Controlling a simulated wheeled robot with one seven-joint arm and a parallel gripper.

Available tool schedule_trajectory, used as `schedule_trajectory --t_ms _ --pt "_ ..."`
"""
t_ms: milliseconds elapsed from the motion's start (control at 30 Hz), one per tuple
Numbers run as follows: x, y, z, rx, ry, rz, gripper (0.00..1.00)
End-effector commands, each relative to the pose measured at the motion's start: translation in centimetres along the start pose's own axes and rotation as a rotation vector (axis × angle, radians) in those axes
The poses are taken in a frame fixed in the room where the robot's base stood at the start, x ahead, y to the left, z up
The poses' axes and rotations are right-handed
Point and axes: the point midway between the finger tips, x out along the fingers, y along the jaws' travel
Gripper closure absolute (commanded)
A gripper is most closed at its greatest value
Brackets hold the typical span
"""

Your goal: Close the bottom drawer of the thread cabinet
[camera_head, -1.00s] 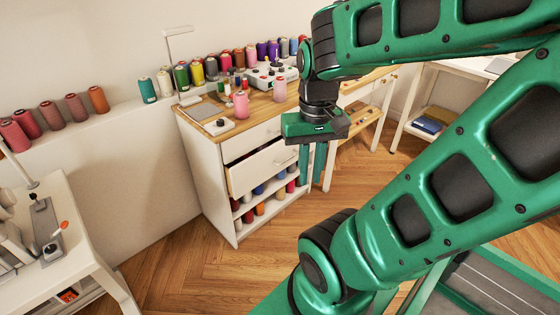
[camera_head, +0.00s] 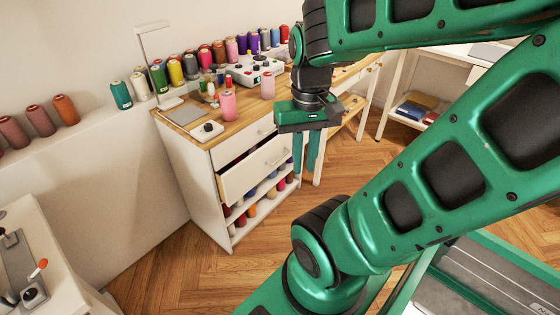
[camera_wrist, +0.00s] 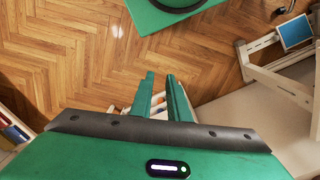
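The thread cabinet (camera_head: 187,170) is white with a wooden top and stands left of centre in the head view. Its bottom drawer (camera_head: 254,168) sticks out, with a dark gap showing above its front. The upper drawer (camera_head: 262,131) looks shut. My gripper (camera_head: 305,168) points down just right of the open drawer's front, and seems apart from it. In the wrist view, the two green fingers (camera_wrist: 160,78) stand apart with nothing between them. Depth between fingers and drawer is hard to judge.
Several thread spools and a white machine (camera_head: 257,70) stand on the cabinet top. Open shelves with spools (camera_head: 254,208) lie below the drawer. A white table (camera_head: 40,255) is at the lower left. Wooden floor (camera_head: 175,270) is free before the cabinet.

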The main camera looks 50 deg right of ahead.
Motion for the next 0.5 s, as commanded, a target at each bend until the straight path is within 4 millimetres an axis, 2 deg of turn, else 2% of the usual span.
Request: schedule_trajectory --t_ms 67,167,500 --pt "-0.1 0.3 0.0 0.007 0.01 0.002 0.85" --pt "0.4 0.4 -1.5 0.008 0.006 0.027 0.85" --pt "4.7 1.7 -10.0 -0.002 0.007 0.213 0.85"
